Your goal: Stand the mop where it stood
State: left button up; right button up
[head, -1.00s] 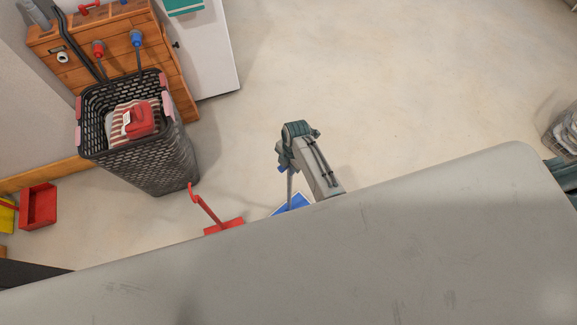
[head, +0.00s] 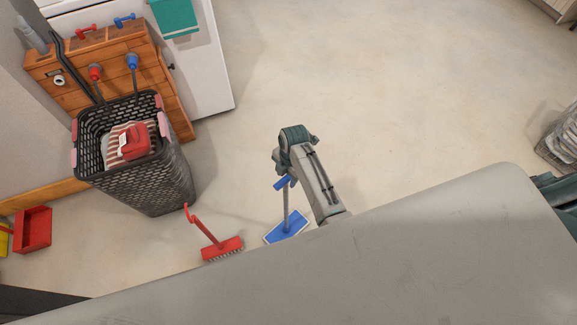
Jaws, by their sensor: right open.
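The mop has a flat blue head (head: 287,228) on the floor, a thin grey pole and a blue top end. It stands about upright in the middle of the head view. My right gripper (head: 284,174) is open at the top of the mop's pole. The blue top shows just below the jaws; I cannot tell whether they touch it. My left gripper is out of view.
A red broom (head: 222,248) stands left of the mop. A dark laundry basket (head: 150,185) stands in front of a wooden cabinet (head: 165,70) with red and blue fittings. A red bin (head: 34,229) lies far left. Floor on the right is clear up to another basket (head: 548,152).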

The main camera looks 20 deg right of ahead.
jog(key=r, duration=0.6)
jog(key=shift+w+d, duration=0.1)
jog(key=shift+d, duration=0.3)
